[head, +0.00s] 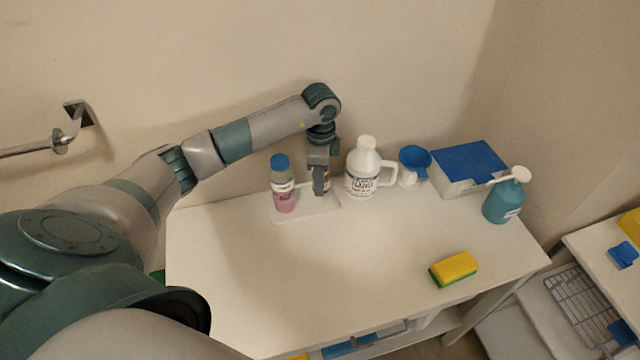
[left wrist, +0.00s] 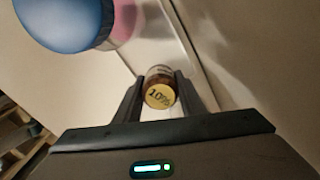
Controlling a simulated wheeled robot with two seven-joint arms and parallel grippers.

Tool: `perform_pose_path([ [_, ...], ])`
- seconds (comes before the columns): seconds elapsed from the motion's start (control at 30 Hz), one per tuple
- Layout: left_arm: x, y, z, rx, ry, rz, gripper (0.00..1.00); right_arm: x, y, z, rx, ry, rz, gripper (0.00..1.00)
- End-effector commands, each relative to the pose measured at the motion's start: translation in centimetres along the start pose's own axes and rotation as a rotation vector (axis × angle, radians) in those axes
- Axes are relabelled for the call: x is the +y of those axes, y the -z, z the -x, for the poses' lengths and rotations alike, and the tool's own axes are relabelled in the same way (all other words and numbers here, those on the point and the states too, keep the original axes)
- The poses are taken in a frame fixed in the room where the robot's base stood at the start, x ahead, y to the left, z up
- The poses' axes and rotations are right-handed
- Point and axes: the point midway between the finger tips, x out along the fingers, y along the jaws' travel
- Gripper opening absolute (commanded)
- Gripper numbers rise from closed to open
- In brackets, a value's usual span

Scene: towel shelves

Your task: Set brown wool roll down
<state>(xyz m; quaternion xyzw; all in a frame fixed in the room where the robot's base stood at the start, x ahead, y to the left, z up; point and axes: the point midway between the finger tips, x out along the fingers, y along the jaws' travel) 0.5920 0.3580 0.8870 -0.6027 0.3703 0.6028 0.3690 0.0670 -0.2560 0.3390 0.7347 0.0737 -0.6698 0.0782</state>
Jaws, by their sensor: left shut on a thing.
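My left gripper (head: 321,190) points down over the white tray (head: 305,211) at the back of the white table. In the left wrist view my left gripper (left wrist: 160,92) is shut on the brown wool roll (left wrist: 160,94), a small brown cylinder with a pale label and a yellow round end with dark figures. In the head view only a sliver of the roll (head: 327,178) shows behind the fingers. I cannot tell whether its base touches the tray. My right gripper is out of view.
A pink bottle with a blue cap (head: 283,187) stands left of the gripper on the tray. A white jug (head: 362,172) is close on the right. Beyond are a blue scoop (head: 415,158), a blue-topped box (head: 468,168) and a teal pump bottle (head: 502,203). A sponge (head: 454,269) lies in front.

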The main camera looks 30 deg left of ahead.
Motion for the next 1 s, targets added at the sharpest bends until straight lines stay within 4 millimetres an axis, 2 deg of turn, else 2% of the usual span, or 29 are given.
perform_pose_path([
  [0.37, 0.0, 0.0, -0.3, 0.0, 0.0, 0.0, 0.14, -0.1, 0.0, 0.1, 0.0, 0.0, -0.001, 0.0],
  [0.47, 0.1, 0.0, -0.9, 0.0, -0.001, 0.0, 0.14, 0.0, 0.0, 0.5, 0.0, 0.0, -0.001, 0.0],
  [0.67, 0.1, 0.0, -3.3, -0.001, -0.001, 0.002, 0.14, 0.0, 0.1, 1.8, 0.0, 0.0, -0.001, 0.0],
  [0.77, -0.2, -0.1, -3.7, -0.001, 0.0, 0.002, 0.14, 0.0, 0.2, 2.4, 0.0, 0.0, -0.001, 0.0],
  [1.0, -0.3, -0.1, -4.2, 0.0, 0.001, 0.0, 0.14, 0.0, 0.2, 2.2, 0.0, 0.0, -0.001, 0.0],
])
